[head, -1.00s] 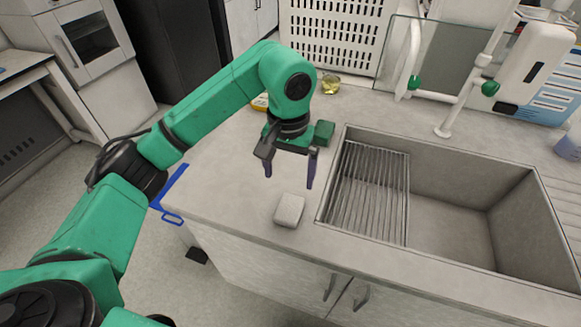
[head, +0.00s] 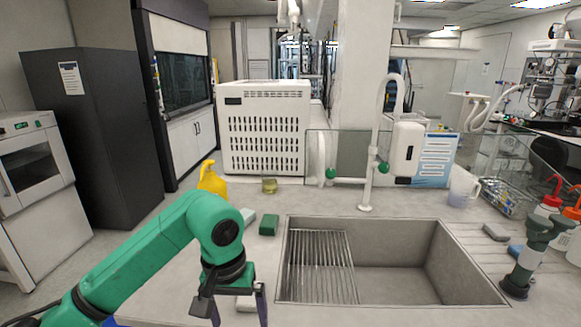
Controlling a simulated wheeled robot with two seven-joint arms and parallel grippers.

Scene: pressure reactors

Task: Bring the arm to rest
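My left arm, green with black joints, comes in from the lower left in the head view. Its gripper (head: 236,312) points down over the counter left of the sink. The two dark fingers are apart, and their tips are cut off by the lower picture edge. A small whitish block (head: 246,303) shows between the fingers. It seems to lie on the counter, with nothing visibly gripped. My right arm and gripper are not in view.
The sink (head: 400,285) with a ribbed rack (head: 320,265) lies right of the gripper. A green block (head: 269,224), yellow bottle (head: 212,180) and small beaker (head: 269,186) stand behind. The faucet (head: 368,180) rises behind the sink. Several bottles stand at far right.

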